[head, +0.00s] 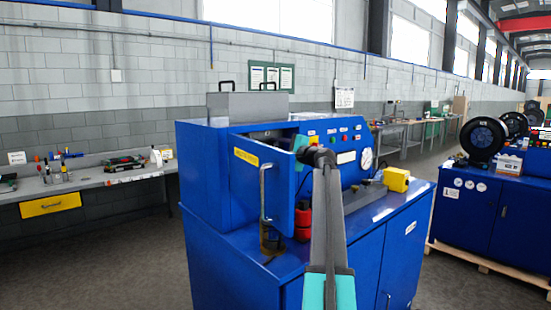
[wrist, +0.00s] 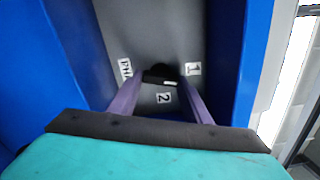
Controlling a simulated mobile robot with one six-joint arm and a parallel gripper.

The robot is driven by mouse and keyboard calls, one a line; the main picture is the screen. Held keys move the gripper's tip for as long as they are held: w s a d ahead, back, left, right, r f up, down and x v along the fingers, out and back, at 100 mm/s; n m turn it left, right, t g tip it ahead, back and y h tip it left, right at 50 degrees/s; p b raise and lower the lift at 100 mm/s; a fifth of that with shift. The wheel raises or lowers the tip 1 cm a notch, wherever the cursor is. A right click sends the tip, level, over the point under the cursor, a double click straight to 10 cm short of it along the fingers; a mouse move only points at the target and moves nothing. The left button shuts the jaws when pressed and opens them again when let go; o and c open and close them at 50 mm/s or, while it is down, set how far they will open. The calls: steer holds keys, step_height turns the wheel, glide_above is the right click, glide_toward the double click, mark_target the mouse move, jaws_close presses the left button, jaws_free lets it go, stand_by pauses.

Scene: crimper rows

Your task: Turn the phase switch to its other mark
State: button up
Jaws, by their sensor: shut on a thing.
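The phase switch is a black knob (wrist: 157,74) with a white mark at its right end, on a grey panel (wrist: 150,30) in the wrist view. Around it are a "1" label (wrist: 193,69) at right, a "2" label (wrist: 163,98) below and a partly hidden "PHA" label (wrist: 125,69) at left. The white mark lies between the directions of 1 and 2, as far as I can tell. My gripper (wrist: 160,84) is shut on the knob, one finger on each side. In the head view my gripper reaches behind the blue door; its fingertips and the switch are hidden.
The blue door (head: 249,178) with its handle stands open at the cabinet (head: 205,165). Blue walls flank the panel closely in the wrist view. A red object (head: 303,222) and a yellow box (head: 396,179) stand on the cabinet's ledge. Floor at left is clear.

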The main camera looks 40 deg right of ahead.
steer(key=shift+f+n+b, duration=0.1)
steer(key=shift+n+b, duration=1.4)
steer(key=shift+n, duration=0.2)
steer(key=o, duration=1)
steer(key=shift+o, duration=0.2)
steer(key=shift+s, duration=0.1)
steer(key=s+a+b, duration=0.1)
steer(key=s, duration=1.2)
steer(key=shift+s, duration=0.35)
